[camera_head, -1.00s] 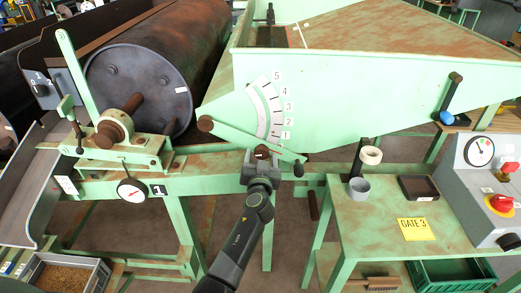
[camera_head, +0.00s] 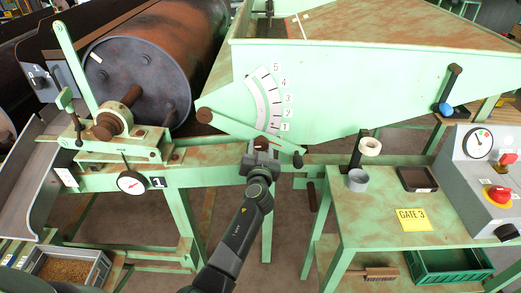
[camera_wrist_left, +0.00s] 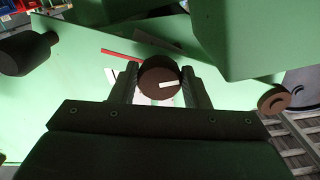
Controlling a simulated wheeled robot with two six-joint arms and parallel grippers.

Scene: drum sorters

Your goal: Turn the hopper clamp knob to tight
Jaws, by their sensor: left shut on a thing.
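The hopper clamp knob (camera_wrist_left: 153,75) is a round brown knob with a white mark in the left wrist view. Its mark lies nearly level, on the right side of its face. My left gripper (camera_wrist_left: 159,88) is shut on it, one finger on each side. In the head view my left gripper (camera_head: 261,157) is at the pale green lever (camera_head: 235,129) below the numbered scale, and it mostly hides the knob. My right gripper is not in view.
The green hopper (camera_head: 350,95) rises behind. The big rusty drum (camera_head: 135,85) is at the left.

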